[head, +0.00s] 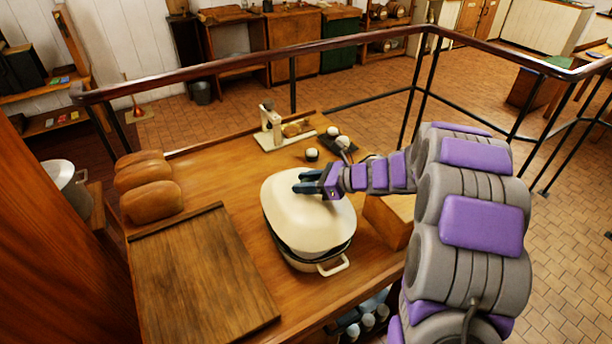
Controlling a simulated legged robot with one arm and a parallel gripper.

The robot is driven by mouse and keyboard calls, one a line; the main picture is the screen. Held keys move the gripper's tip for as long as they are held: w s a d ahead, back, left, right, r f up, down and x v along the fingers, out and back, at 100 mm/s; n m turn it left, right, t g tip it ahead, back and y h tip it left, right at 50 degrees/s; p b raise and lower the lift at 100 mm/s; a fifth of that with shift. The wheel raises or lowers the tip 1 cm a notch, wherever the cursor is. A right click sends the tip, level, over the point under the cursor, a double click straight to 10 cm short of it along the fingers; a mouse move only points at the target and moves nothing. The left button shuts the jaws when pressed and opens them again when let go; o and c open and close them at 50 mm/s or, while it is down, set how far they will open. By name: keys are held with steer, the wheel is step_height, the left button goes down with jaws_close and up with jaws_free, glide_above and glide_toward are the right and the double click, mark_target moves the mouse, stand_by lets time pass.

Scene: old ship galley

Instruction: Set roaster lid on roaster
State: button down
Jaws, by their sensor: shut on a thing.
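The roaster (330,264) is a cream oval pan with a dark rim and a side handle, standing on the wooden table. The cream roaster lid (300,225) is over the roaster and covers most of its opening. A dark gap shows between lid and roaster along the front edge, so the lid looks slightly raised or tilted; I cannot tell whether it touches the rim. My gripper (308,182) is at the top of the lid and shut on it. The lid's grip is hidden by the fingers.
A wooden board (200,275) lies left of the roaster, with bread loaves (150,190) behind it. A cream scale-like stand (272,125) and small dark-and-white items (312,154) are at the back. A wooden box (390,220) is right of the roaster. A dark railing (290,50) runs behind the table.

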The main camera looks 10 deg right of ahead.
steer(key=shift+f, duration=0.8)
step_height(320, 180, down, 2)
steer(key=b, duration=0.3)
steer(key=shift+f, duration=0.1)
steer(key=shift+b, duration=0.55)
steer(key=shift+f, duration=0.45)
stand_by(0.6)
steer(key=c, duration=0.6)
jaws_free()
steer(key=shift+s, duration=0.1)
steer(key=shift+r, duration=0.1)
steer(key=shift+r+p, duration=0.55)
steer(key=shift+r, duration=3.35)
